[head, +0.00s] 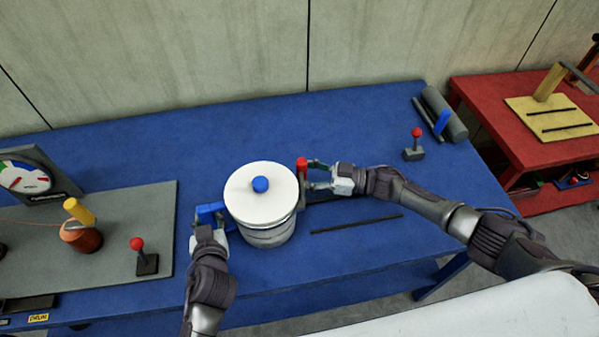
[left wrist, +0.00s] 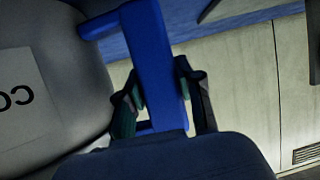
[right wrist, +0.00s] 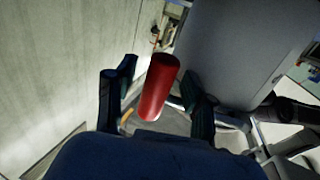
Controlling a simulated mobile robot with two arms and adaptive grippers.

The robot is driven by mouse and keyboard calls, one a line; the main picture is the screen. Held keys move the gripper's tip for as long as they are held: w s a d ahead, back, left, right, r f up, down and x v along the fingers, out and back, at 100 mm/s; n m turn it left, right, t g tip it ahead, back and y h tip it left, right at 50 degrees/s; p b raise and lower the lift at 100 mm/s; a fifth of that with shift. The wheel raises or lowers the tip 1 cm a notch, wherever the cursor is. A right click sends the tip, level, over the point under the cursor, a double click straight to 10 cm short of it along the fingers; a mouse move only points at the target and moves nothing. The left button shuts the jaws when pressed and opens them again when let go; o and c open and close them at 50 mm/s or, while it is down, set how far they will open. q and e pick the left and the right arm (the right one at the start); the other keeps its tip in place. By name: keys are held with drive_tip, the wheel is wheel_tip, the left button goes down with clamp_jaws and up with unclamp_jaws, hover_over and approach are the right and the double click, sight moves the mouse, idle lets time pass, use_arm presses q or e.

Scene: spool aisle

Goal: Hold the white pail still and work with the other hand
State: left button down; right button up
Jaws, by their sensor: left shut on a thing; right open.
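The white pail (head: 268,235) stands upright on the blue table, with a white lid (head: 262,205) on it and a blue knob (head: 260,184) on the lid. A blue handle (head: 210,211) sticks out at its left side. My left gripper (head: 209,228) is shut on this blue handle, which also shows between the fingers in the left wrist view (left wrist: 155,60). A red grip (head: 301,166) stands at the pail's right side. My right gripper (head: 318,176) is open, with its fingers on either side of the red grip (right wrist: 160,85) in the right wrist view.
A grey board (head: 110,220) at left bears a gauge (head: 28,178), an orange spool (head: 82,237) and a red-knobbed lever (head: 146,258). A red table (head: 520,130) stands beyond. The back of the blue table is clear.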

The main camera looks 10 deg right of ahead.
drive_tip(key=v, duration=1)
drive_tip(key=shift+d, duration=0.3)
drive_tip(key=shift+s, duration=0.1)
use_arm(q)
drive_tip(key=c, duration=0.7)
unclamp_jaws()
